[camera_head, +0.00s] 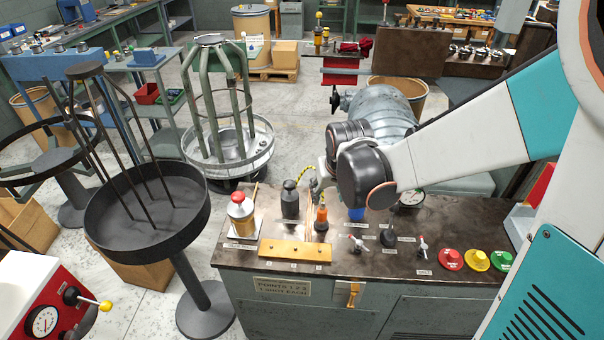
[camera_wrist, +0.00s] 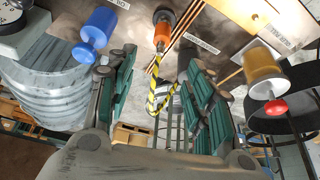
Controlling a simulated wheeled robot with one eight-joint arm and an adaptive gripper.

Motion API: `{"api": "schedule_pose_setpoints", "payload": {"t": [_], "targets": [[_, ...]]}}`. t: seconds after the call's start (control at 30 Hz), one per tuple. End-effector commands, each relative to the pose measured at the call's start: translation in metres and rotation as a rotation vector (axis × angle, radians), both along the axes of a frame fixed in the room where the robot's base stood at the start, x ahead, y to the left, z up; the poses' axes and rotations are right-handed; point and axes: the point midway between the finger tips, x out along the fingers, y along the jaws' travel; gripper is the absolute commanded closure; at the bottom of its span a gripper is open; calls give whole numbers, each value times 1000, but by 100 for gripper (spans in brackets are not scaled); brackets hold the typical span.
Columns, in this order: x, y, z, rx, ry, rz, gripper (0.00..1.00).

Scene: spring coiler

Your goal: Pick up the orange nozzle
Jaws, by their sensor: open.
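The orange nozzle (camera_head: 321,217) stands upright on the dark bench top, behind the brass strip. In the wrist view the orange nozzle (camera_wrist: 162,33) shows at the top centre, with a dark ring at its far end. A yellow-and-black striped hose (camera_wrist: 155,88) runs from its near end towards my gripper. My gripper (camera_wrist: 160,60) is open and empty, with its green-padded fingers on either side of the hose's line. The nozzle lies beyond the fingertips, apart from them. In the head view my wrist mostly hides the gripper.
A dark grey bottle (camera_head: 290,200) and a red-capped amber oiler (camera_head: 241,213) stand left of the nozzle. A blue bottle (camera_wrist: 96,34) is on its other side. Small levers (camera_head: 358,243) and coloured buttons (camera_head: 450,259) fill the bench's right side. A grey ribbed drum (camera_head: 375,112) stands behind.

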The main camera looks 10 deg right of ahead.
Motion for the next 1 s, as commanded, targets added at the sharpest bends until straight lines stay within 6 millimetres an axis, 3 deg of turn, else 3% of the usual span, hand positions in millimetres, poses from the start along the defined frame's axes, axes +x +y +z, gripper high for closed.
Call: {"api": "schedule_pose_setpoints", "payload": {"t": [0.4,0.73,1.0], "targets": [[26,-1,-67,0,0,0,52],[33,-1,-85,0,0,0,52],[44,-1,-121,0,-1,0,52]]}}
